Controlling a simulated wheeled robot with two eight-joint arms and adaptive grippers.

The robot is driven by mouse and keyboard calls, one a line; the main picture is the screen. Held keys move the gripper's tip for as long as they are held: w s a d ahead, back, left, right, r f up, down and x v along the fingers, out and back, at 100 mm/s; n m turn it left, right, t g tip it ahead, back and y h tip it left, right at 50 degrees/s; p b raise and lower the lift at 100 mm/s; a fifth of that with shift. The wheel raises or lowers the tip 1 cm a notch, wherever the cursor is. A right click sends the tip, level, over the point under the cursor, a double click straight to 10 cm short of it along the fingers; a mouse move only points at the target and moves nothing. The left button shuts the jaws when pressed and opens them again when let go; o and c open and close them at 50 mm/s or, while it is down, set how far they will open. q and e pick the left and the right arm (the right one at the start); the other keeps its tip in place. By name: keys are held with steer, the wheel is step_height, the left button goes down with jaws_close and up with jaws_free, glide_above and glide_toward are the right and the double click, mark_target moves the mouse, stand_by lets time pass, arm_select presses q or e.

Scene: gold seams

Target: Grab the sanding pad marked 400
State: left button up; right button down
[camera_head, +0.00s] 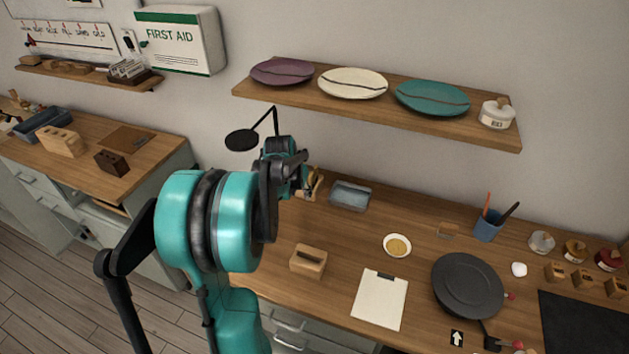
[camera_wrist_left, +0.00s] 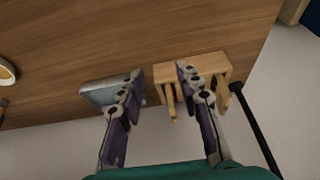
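No number 400 is readable in either view, so I cannot tell which thing is the sanding pad marked 400. A small tan piece (camera_head: 448,230) lies flat left of the blue cup. Several small wooden blocks (camera_head: 580,281) with unreadable dark marks sit at the right. My left gripper (camera_head: 299,178) is over the back left of the workbench, by a wooden holder (camera_head: 314,184). My right gripper is not identifiable.
A grey tray (camera_head: 350,195) is beside the holder. On the workbench are a slotted wooden block (camera_head: 308,261), a clipboard (camera_head: 380,299), a bowl (camera_head: 397,245), a dark round disc (camera_head: 467,286) and a blue cup (camera_head: 488,226). A plate shelf (camera_head: 380,108) overhangs the back.

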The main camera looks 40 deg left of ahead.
mark_target(313, 171)
arm_select(q)
steer(key=w, duration=0.2)
steer(key=w+a+b, duration=0.1)
steer(key=w, duration=0.1)
steer(key=w+a, duration=0.1)
steer(key=w, duration=0.1)
steer(key=shift+w+a+f+b, duration=0.1)
steer(key=shift+w+a+b, duration=0.05)
steer(key=shift+w+b, duration=0.25)
steer(key=shift+w+a, duration=0.2)
steer(key=shift+w, duration=0.2)
steer(key=w, duration=0.1)
steer(key=w+b, duration=0.1)
steer(key=shift+w+a, duration=0.35)
steer(key=shift+a, duration=0.05)
steer(key=shift+b+x, duration=0.4)
steer(key=shift+x, duration=0.75)
steer(key=shift+w+f, duration=0.2)
steer(key=shift+w, duration=0.05)
jaws_close()
